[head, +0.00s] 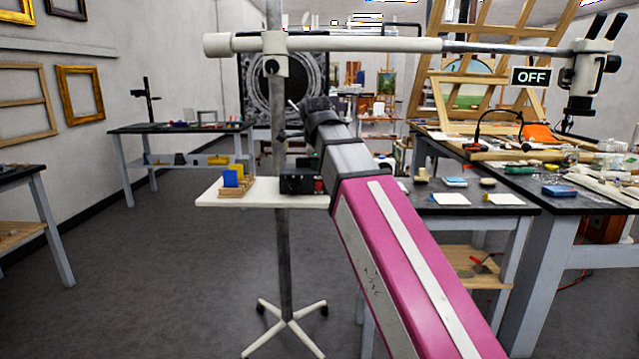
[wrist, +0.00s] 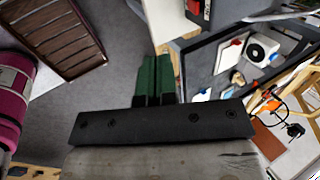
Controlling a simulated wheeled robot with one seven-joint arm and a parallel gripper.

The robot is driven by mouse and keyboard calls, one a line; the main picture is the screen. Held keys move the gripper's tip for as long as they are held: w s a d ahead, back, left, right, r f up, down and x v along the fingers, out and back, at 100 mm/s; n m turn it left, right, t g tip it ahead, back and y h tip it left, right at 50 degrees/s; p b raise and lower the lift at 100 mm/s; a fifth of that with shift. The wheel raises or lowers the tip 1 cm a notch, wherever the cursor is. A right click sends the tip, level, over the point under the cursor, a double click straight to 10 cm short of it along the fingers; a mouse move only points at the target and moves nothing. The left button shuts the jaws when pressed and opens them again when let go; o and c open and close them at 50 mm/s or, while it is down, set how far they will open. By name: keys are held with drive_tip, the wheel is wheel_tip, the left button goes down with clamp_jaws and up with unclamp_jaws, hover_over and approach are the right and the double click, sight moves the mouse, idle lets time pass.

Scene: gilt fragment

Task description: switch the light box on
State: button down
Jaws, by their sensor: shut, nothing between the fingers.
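A black box with a red button (head: 303,184), which looks like the light box, sits on a white shelf (head: 228,205) on a stand. A sign reading OFF (head: 531,77) shows beside the microscope head at the upper right. My gripper (wrist: 158,62) has dark green fingers, shut together with nothing between them. In the wrist view, part of a black box with red on it (wrist: 200,8) shows at the top edge, beyond the fingertips and apart from them.
The stand's pole and white boom (head: 370,45) rise close to my arm. Blue and yellow cards in a wooden rack (head: 235,182) share the shelf. A cluttered black workbench (head: 500,208) stands at the right. The grey floor at left is clear.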

sight(319, 187)
drive_tip(key=shift+f, duration=0.1)
drive_tip(key=x, duration=0.3)
drive_tip(key=w+x, duration=0.1)
drive_tip(key=x, duration=0.3)
drive_tip(key=w+r+x, duration=0.1)
drive_tip(key=x, duration=0.2)
drive_tip(key=shift+w+f, duration=0.2)
drive_tip(key=shift+w, duration=0.1)
drive_tip(key=shift+w+r, duration=0.15)
drive_tip(key=shift+w, duration=0.6)
drive_tip(key=shift+w+r, duration=0.15)
drive_tip(key=shift+w, duration=0.3)
drive_tip(key=shift+s, duration=0.1)
